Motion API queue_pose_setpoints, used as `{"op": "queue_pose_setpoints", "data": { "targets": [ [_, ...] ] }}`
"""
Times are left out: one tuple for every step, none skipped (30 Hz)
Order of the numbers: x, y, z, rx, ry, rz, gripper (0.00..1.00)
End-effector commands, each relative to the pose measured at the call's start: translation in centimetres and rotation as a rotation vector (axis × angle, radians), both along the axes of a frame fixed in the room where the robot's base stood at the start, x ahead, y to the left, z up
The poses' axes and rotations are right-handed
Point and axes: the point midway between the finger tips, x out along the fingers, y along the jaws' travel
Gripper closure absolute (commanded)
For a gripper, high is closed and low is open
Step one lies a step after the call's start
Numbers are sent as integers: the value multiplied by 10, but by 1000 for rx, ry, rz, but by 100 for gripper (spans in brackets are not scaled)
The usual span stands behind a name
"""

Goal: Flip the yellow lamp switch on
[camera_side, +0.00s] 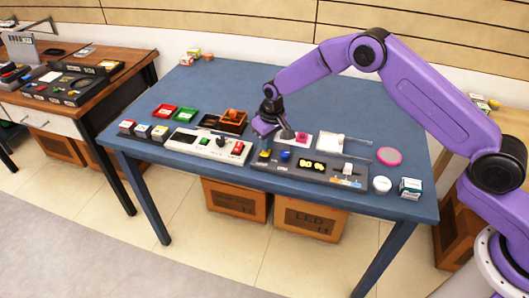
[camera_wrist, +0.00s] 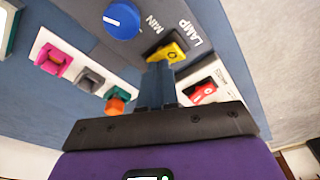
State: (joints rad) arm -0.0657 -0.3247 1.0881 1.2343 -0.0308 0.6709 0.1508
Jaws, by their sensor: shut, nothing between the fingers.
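The yellow lamp switch (camera_wrist: 172,52) shows in the wrist view beside the printed word LAMP on a dark panel (camera_wrist: 185,22). It is a small yellow rocker, and its lower left part is partly behind my fingers. In the side view the yellow switch (camera_side: 265,155) sits near the left end of the dark panel. My gripper (camera_wrist: 158,68) is shut and empty, with its fingertips right at the lower edge of the switch. I cannot tell whether they touch it. In the side view my gripper (camera_side: 264,138) is just above the switch.
A blue knob (camera_wrist: 122,19) is beside the switch on the same panel. A white panel with a red switch (camera_wrist: 205,92) lies close on the other side. A white strip with pink (camera_wrist: 53,60), grey and teal controls is nearby. The blue table (camera_side: 330,110) is clear toward the back.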

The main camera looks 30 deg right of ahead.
Motion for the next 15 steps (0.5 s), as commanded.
{"op": "queue_pose_setpoints", "data": {
  "targets": [
    [0,0,4,1,-2,0,100],
    [0,0,7,1,-2,0,100],
    [0,0,9,1,-2,0,100],
    [0,0,11,1,-2,0,100],
    [0,0,13,1,-2,0,100],
    [0,0,16,0,-1,0,100],
    [0,0,18,0,-1,0,100],
    [0,0,20,0,-1,0,100],
    [0,0,23,0,-1,0,100],
    [0,0,25,0,-1,0,100],
    [0,0,27,1,-2,0,100],
    [0,0,30,1,-2,0,100],
    [0,0,32,1,-2,0,100],
    [0,0,34,1,-2,0,100],
    [0,0,36,0,-1,0,100]
  ]
}}
